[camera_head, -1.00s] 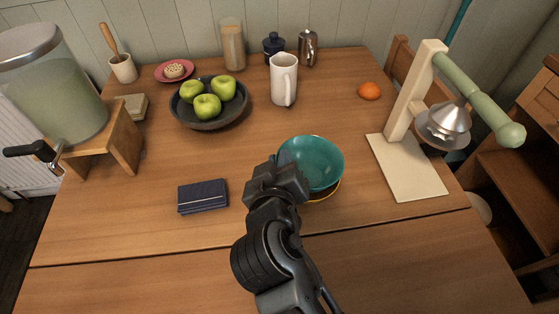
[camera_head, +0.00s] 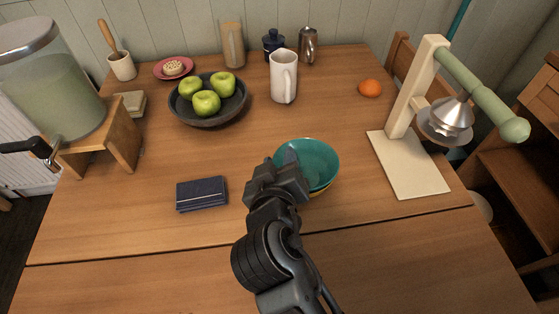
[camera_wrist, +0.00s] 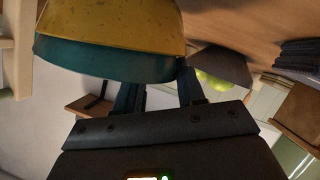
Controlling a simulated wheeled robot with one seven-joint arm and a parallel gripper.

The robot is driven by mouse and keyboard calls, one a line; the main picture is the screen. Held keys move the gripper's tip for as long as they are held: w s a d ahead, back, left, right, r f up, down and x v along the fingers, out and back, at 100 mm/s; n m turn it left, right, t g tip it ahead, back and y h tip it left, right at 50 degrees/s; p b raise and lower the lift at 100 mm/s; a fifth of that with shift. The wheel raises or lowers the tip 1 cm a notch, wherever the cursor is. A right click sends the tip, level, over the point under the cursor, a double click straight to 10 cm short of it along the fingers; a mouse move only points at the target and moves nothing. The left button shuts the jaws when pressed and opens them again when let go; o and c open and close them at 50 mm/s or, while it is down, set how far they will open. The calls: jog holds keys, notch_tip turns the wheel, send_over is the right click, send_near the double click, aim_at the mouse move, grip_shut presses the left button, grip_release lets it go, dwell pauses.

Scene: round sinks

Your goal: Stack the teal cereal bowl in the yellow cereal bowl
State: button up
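The teal bowl (camera_head: 318,158) sits in the yellow bowl (camera_head: 322,191), whose rim shows as a thin strip under it at the front right. In the wrist view, which is upside down, the yellow bowl (camera_wrist: 115,25) surrounds most of the teal bowl (camera_wrist: 110,64), with a teal band still showing at the rim. My gripper (camera_head: 288,164) is at the left near side of the bowls. Its fingers (camera_wrist: 160,90) are spread apart in the wrist view, one partly hidden behind the teal rim. A fingertip shows inside the teal bowl in the head view.
A dark blue notebook-like block (camera_head: 202,194) lies left of my gripper. A bowl of green apples (camera_head: 207,118) and a white mug (camera_head: 284,77) stand farther back. A juicer stand (camera_head: 410,170) is at the right. The table between is clear.

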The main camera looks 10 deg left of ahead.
jog(key=shift+r+p, duration=0.45)
jog(key=shift+r, duration=0.05)
jog(key=shift+s+r, duration=0.2)
jog(key=shift+r, duration=0.05)
jog(key=v, duration=1.1)
jog(key=shift+s, duration=0.3)
jog(key=shift+d, duration=0.1)
